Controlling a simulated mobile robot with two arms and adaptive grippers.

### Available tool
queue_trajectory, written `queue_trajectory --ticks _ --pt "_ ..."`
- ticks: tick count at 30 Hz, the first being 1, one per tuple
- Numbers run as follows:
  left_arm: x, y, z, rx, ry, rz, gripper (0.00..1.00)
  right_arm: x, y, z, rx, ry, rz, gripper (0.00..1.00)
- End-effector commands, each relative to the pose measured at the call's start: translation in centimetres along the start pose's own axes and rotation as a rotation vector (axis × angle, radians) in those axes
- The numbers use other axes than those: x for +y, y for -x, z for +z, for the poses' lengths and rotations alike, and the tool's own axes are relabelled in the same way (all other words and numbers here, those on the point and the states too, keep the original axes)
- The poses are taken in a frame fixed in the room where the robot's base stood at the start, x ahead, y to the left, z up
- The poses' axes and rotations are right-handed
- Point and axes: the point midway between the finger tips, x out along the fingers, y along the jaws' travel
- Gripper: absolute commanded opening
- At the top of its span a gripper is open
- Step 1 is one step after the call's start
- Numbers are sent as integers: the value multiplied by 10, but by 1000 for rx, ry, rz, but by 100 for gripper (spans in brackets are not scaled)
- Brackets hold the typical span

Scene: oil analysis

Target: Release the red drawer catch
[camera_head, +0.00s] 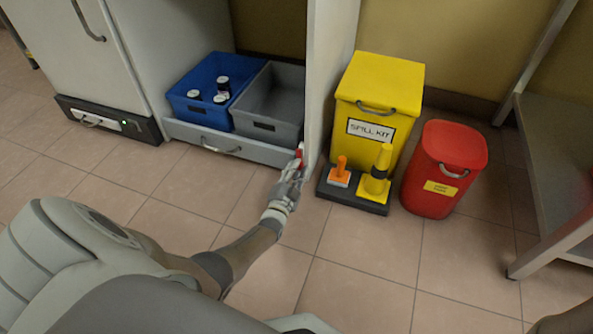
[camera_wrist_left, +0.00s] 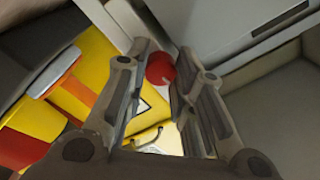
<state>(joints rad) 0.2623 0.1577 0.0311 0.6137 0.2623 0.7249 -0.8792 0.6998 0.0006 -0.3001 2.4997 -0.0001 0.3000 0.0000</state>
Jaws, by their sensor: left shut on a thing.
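The red drawer catch (camera_head: 300,151) is at the right end of a low grey drawer (camera_head: 253,150), beside a white upright panel. My left gripper (camera_head: 298,165) reaches down to it from the front, and its fingers are shut on the catch. In the left wrist view, the red round catch (camera_wrist_left: 160,69) shows between the tips of the two fingers (camera_wrist_left: 164,60). The drawer front has a metal handle (camera_head: 221,148). My right gripper is not in view.
A blue bin (camera_head: 182,103) with several small jars and a grey bin (camera_head: 291,119) sit in the drawer. To the right stand a yellow spill kit bin (camera_head: 398,80), a dark tray with orange and yellow items, and a red bin (camera_head: 423,185). The tiled floor in front is clear.

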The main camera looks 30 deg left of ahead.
Motion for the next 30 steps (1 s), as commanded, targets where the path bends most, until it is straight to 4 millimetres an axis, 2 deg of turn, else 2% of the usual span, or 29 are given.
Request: queue_trajectory --ticks 9,23,24,28,30 --pt "1 0 -1 4 -86 3 0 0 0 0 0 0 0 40" --pt "1 0 -1 5 -94 4 0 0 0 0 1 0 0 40" --pt "1 0 -1 5 -94 4 29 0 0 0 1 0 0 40" --pt "1 0 -1 5 -93 4 45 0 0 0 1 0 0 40" --pt "1 0 -1 4 -93 3 47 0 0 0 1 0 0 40"
